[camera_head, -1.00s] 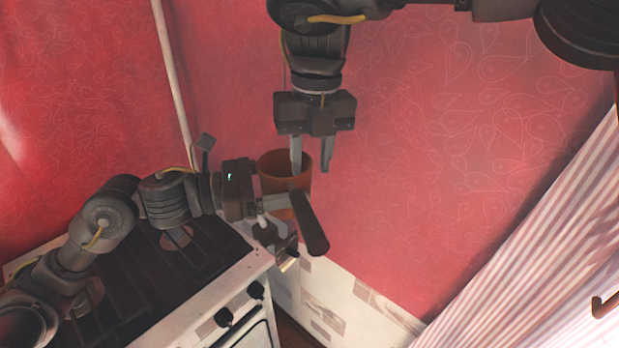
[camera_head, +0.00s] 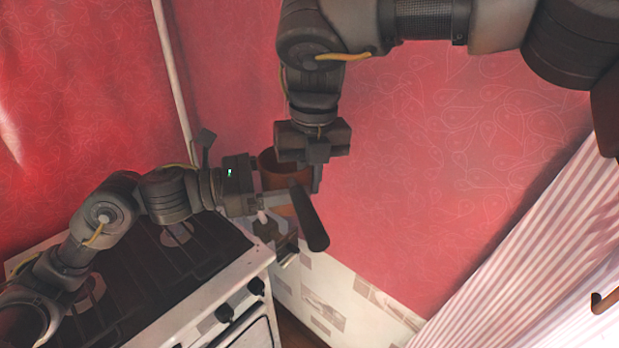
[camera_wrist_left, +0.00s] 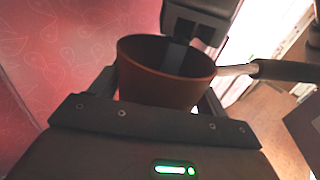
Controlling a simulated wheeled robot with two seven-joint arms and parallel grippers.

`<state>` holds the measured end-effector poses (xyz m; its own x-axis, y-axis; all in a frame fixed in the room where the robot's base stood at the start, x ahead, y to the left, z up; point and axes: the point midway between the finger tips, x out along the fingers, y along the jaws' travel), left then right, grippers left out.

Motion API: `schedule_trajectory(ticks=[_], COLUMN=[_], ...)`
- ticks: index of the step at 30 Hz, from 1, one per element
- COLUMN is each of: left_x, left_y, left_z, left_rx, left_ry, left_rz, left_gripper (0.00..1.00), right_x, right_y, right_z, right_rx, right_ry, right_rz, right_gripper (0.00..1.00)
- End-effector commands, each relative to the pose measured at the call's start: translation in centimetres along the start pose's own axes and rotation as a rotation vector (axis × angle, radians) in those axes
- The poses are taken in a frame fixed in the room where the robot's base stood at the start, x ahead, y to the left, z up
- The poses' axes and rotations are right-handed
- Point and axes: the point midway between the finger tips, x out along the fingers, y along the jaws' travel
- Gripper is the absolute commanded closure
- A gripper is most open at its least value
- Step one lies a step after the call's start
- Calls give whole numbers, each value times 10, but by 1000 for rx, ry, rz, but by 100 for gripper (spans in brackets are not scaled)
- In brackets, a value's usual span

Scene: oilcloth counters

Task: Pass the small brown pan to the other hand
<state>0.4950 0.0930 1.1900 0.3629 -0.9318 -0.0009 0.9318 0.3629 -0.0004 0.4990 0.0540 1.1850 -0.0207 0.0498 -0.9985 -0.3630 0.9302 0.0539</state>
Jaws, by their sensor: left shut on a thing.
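The small brown pan (camera_head: 269,178) is held in the air in front of the red wall, its dark handle (camera_head: 309,218) pointing toward the camera in the head view. My left gripper (camera_head: 278,212) is shut on the pan's body. In the left wrist view the pan (camera_wrist_left: 160,88) sits between my left fingers, its handle off to the right. My right gripper (camera_head: 306,182) is above the pan, pointing down. In the left wrist view one finger of the right gripper (camera_wrist_left: 176,58) reaches inside the rim. Its other finger shows outside the pan in the head view.
A white stove (camera_head: 208,318) with a dark top stands below at the lower left. A pink striped curtain (camera_head: 530,250) hangs at the right. The red wall (camera_head: 440,170) lies behind, with clear space before it to the right of the pan.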

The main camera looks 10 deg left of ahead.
Motion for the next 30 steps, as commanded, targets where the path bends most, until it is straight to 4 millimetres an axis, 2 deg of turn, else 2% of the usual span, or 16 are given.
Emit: schedule_trajectory(ticks=[7, 8, 13, 23, 26, 30], left_x=[0, 0, 0, -6, -18, -45], left_y=[1, 1, 1, 1, 1, 2], left_z=[2, 2, 1, 0, 0, -1], left_rx=[2, 2, 1, 0, 0, 0], left_ry=[-3, -3, -2, 1, 2, 4], left_rz=[2, 2, 2, 3, 4, 6], left_gripper=[68, 23, 1, 0, 0, 0], right_x=[0, -1, -1, -1, -1, -1], right_y=[-2, -1, -1, -1, -1, -1], right_z=[0, 0, 0, 0, 0, 0], right_rx=[3, 3, 3, 2, 2, 2], right_ry=[0, -1, -1, -1, -1, -1], right_rz=[-3, -2, -2, -1, -1, -1], right_gripper=[100, 100, 100, 100, 100, 100])
